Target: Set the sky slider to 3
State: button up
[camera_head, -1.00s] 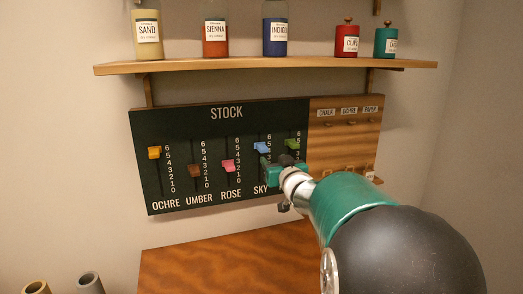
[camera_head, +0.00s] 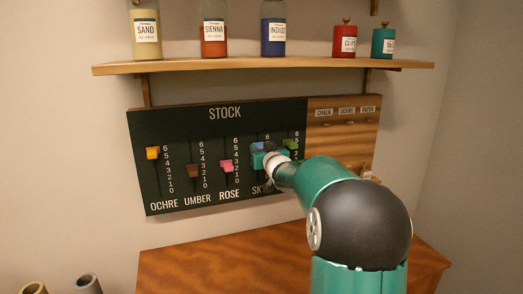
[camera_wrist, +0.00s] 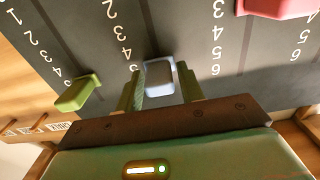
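The sky slider's pale blue knob (camera_wrist: 160,78) sits high on its slot, near the 5 of its scale. The wrist view shows the board upside down. My gripper (camera_wrist: 160,85) has one green finger on each side of the knob. The fingers look open, with narrow gaps beside the knob; contact is hard to judge. In the head view, my gripper (camera_head: 268,158) covers most of the sky scale and part of its label. A bit of the blue knob (camera_head: 257,146) shows there above it.
The dark STOCK board (camera_head: 225,125) also carries the ochre (camera_head: 153,153), umber (camera_head: 193,171) and rose (camera_head: 226,166) sliders, and a green slider (camera_head: 290,144) close right of my gripper. A wooden panel (camera_head: 342,140) adjoins on the right. A shelf (camera_head: 270,63) with jars hangs above.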

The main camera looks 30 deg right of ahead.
grip_shut()
notch_tip(320, 180, down, 5)
jog(key=shift+f, duration=0.1)
jog(key=shift+o, duration=1.8)
grip_release()
jog(key=shift+s, duration=0.15)
jog(key=v, duration=1.3)
jog(key=shift+s, duration=0.2)
